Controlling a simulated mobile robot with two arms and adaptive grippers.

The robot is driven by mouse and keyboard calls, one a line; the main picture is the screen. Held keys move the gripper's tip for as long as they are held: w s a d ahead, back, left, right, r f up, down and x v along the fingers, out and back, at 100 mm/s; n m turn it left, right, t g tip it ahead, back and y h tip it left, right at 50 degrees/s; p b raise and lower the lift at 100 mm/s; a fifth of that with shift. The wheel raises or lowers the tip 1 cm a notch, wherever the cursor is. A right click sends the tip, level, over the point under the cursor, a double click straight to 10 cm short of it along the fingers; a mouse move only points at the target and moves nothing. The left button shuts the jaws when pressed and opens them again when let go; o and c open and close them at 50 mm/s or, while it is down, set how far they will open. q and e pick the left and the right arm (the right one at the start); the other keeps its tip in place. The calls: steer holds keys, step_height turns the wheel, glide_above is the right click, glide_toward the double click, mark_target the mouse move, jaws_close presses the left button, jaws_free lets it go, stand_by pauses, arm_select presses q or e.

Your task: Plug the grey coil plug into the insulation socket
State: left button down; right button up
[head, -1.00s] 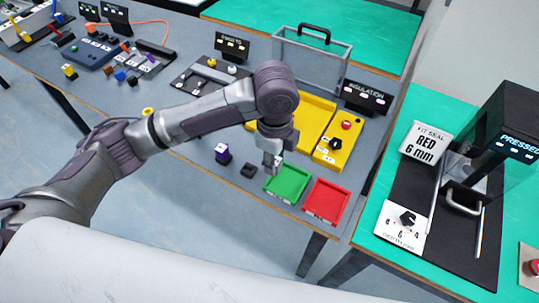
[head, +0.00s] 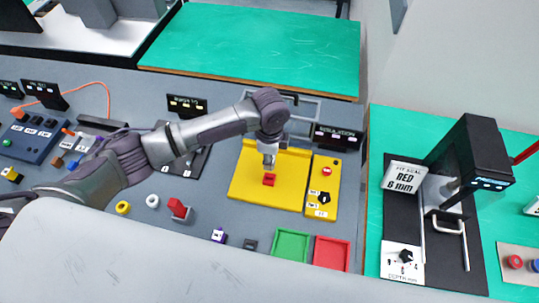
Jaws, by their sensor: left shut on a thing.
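My left gripper (head: 269,160) points straight down over the yellow insulation station (head: 245,190). It is shut on a small grey thing, which I take for the grey coil plug; it is hard to tell from the grey fingers. A small red block (head: 269,181), possibly the socket, sits on the yellow plate just below the fingertips. I cannot tell whether the held thing touches it. The "INSULATION" sign (head: 338,137) stands behind. My right gripper is not in view.
A yellow control box (head: 322,188) with a black knob stands right of the plate.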

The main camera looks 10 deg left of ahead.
arm_select(q)
steer(key=shift+a+p, duration=0.1)
steer(key=shift+p, duration=0.2)
steer(key=shift+w+f, duration=0.1)
steer(key=shift+f, duration=0.35)
steer(key=shift+f+b, duration=0.65)
steer(key=shift+f, duration=0.1)
step_height(320, 180, down, 2)
steer(key=shift+f+b, duration=0.25)
steer(key=shift+b, duration=0.45)
steer(key=shift+f, duration=0.5)
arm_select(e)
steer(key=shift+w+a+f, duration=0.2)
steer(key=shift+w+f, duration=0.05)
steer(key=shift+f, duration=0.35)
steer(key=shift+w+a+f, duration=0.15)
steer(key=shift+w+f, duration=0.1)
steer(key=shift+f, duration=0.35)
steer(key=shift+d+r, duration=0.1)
arm_select(q)
steer(key=shift+r, duration=0.1)
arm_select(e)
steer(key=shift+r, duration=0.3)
